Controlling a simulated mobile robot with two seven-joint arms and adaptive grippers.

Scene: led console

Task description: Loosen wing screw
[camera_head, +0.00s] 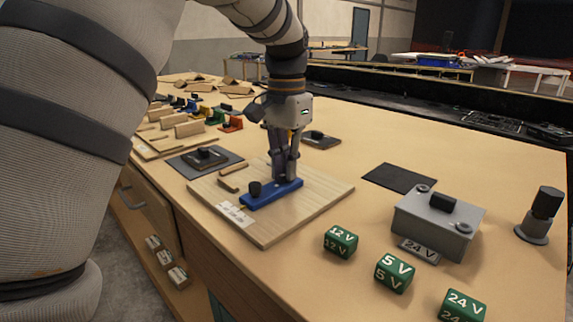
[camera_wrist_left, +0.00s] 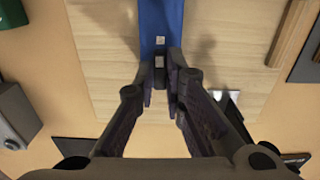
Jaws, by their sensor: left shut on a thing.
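My left gripper (camera_head: 285,176) points straight down over the right end of a blue bar (camera_head: 262,195), which lies on a light wooden board (camera_head: 315,200). Its fingers are closed on a small dark piece, which looks like the wing screw and is mostly hidden by them. The left wrist view shows the fingertips (camera_wrist_left: 161,80) close together over the blue bar (camera_wrist_left: 160,18), with the dark piece between them. A black knob (camera_head: 255,188) stands on the bar's left end. My right gripper is not in view.
Wooden strips (camera_head: 233,177) lie behind the bar. Green voltage cubes (camera_head: 341,243) stand at the front, near a grey box (camera_head: 440,220) and a black cylinder on a round base (camera_head: 540,214). A dark mat (camera_head: 399,178) lies bare. Coloured brackets (camera_head: 215,117) stand at the back left.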

